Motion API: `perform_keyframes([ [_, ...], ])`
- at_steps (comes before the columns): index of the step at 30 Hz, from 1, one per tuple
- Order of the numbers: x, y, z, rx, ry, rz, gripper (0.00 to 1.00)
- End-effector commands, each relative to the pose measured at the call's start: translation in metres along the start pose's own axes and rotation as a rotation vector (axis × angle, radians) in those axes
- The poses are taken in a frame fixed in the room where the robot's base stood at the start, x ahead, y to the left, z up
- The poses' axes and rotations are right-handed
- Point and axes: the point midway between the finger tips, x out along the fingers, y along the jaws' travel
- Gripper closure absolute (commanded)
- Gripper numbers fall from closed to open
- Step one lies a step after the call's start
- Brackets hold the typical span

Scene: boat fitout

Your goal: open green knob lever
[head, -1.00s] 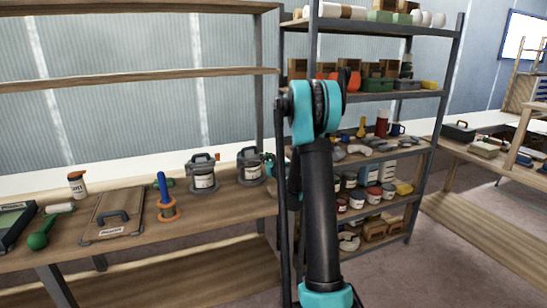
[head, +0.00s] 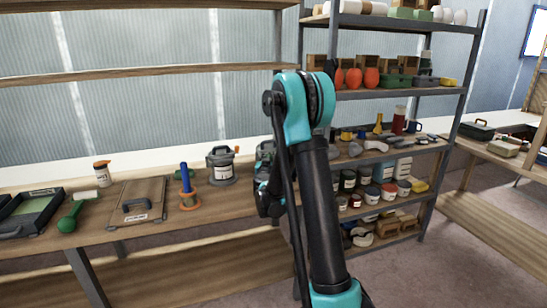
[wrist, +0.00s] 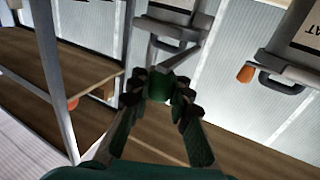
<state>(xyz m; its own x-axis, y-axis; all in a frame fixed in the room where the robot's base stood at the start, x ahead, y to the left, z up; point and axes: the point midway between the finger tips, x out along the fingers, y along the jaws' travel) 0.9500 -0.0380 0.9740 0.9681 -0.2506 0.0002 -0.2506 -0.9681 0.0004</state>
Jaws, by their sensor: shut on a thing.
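A green knob (wrist: 160,87) sits at the end of a lever on a grey-lidded canister (wrist: 172,24) in the wrist view. My gripper (wrist: 160,100) is shut on this knob, with a finger on each side of it. In the head view my gripper (head: 266,197) is at the bench edge, partly behind my arm. The canister there (head: 264,153) is mostly hidden by my arm. A second canister (head: 221,170) stands to its left. Its orange knob (wrist: 246,73) shows in the wrist view, apart from my gripper.
The bench also holds a blue-handled tool with an orange base (head: 187,190), a wooden board with a handle (head: 138,197), a green tool (head: 70,220) and an orange-capped bottle (head: 103,174). A loaded metal shelf (head: 388,95) stands close on the right.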

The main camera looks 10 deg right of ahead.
Motion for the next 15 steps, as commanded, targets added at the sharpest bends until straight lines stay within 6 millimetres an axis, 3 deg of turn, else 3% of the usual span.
perform_keyframes([
  [15, -0.009, -0.019, 0.000, 0.000, 0.000, 0.023, 1.00],
])
